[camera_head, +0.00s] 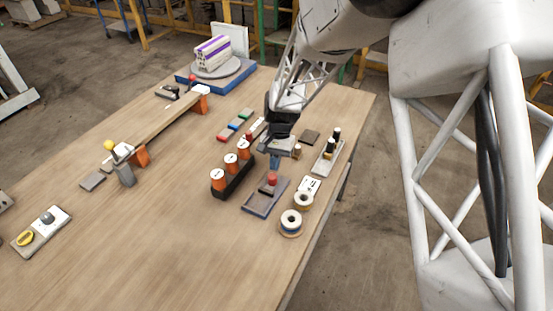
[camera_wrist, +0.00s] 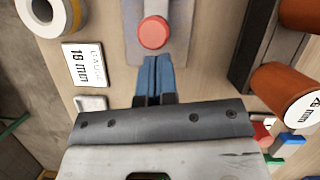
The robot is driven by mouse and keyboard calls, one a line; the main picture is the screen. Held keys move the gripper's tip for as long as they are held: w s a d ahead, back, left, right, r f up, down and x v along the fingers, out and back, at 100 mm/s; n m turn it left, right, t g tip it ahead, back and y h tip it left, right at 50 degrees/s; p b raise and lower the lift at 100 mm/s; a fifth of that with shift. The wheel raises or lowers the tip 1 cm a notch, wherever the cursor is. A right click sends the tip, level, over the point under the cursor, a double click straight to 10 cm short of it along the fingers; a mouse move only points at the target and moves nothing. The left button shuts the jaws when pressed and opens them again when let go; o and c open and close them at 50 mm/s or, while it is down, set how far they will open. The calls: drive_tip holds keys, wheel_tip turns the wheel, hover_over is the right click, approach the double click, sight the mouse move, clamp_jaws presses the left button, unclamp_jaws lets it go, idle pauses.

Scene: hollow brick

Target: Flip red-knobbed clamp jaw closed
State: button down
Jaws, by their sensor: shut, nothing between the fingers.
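The red-knobbed clamp stands at the far end of a long wooden board (camera_head: 165,120) in the head view. Its small red knob (camera_head: 192,78) sits above an orange support (camera_head: 200,104); the jaw is too small to tell whether it is open or closed. My gripper (camera_head: 275,164) is far to the right of that clamp, above the near right part of the table. It is shut and empty, with blue fingertips (camera_wrist: 153,66) pointing down beside a red round-topped piece (camera_wrist: 154,32) on a grey tray. That piece also shows in the head view (camera_head: 271,181).
A yellow-knobbed clamp (camera_head: 110,146) is at the board's near end. Tape rolls (camera_head: 291,223) lie near the right edge. The front left table is largely clear.

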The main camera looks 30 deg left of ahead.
idle(0.3)
drive_tip(key=shift+s+d, duration=0.1)
drive_tip(key=shift+s, duration=1.15)
drive_tip(key=shift+s+f, duration=0.1)
drive_tip(key=shift+s, duration=0.05)
drive_tip(key=shift+f, duration=0.1)
drive_tip(key=shift+w, duration=0.85)
drive_tip(key=shift+w+a, duration=0.2)
drive_tip(key=shift+w, duration=0.4)
drive_tip(key=shift+w+a, duration=0.15)
drive_tip(key=shift+w, duration=0.4)
drive_tip(key=v, duration=1)
drive_tip(key=shift+r, duration=0.4)
drive_tip(key=shift+w+a, duration=0.1)
drive_tip(key=shift+w, duration=0.05)
